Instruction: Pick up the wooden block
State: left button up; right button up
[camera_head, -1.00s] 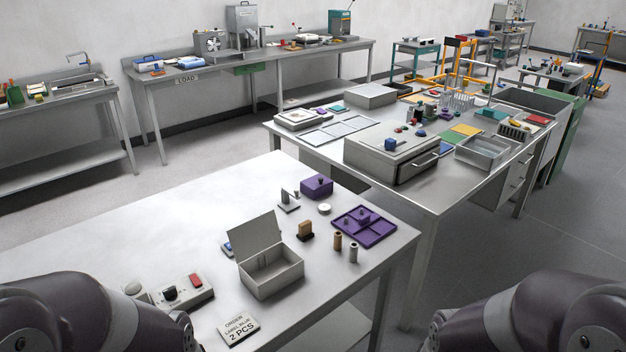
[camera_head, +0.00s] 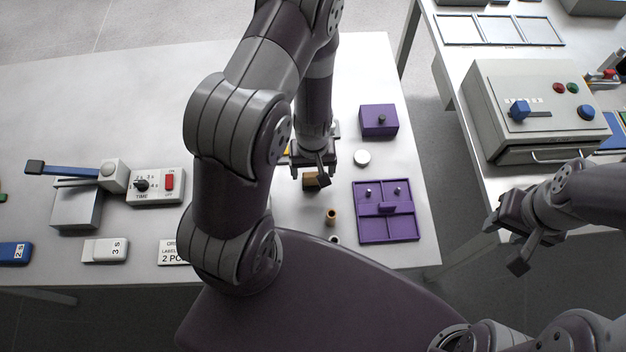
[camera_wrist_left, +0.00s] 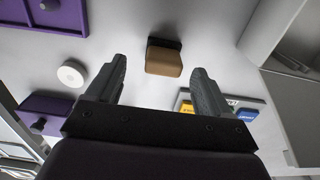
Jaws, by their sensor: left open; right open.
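The wooden block (camera_head: 310,185) is a small brown block with a dark part against it. It sits on the light table, partly hidden by my left gripper in the head view. In the left wrist view the block (camera_wrist_left: 164,61) lies ahead of the gap between the fingertips. My left gripper (camera_head: 309,173) is open and empty, pointing down over the block; both fingers show in the left wrist view (camera_wrist_left: 160,72), apart from the block. My right gripper (camera_head: 506,244) is open and empty, off the table's right side.
A purple tray (camera_head: 360,225), a purple box (camera_head: 379,121) and a white disc (camera_head: 362,158) stand right of the block. A brown cylinder (camera_head: 331,216) stands nearer. A grey open box (camera_wrist_left: 285,110) is close by in the wrist view. A timer box (camera_head: 155,186) is left.

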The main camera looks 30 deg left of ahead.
aim_at(312, 176)
pick_arm(q)
jog(key=f+b, duration=0.1)
jog(key=f, duration=0.1)
jog(key=s+f, duration=0.1)
jog(key=f, duration=0.1)
jog(key=shift+s+f+b, duration=0.15)
jog(key=shift+b, duration=0.2)
jog(key=shift+w+d+f, duration=0.15)
jog(key=shift+w+f, duration=0.2)
jog(key=shift+w, duration=0.05)
jog(key=shift+s, duration=0.1)
jog(key=c, duration=0.4)
jog(key=shift+s+a+r, duration=0.15)
jog(key=shift+a, duration=0.05)
jog(key=c, duration=0.7)
jog(key=shift+d, duration=0.1)
jog(key=shift+c, duration=0.2)
pick_arm(e)
jog(key=shift+s+f, duration=0.25)
jog(key=shift+f, duration=0.7)
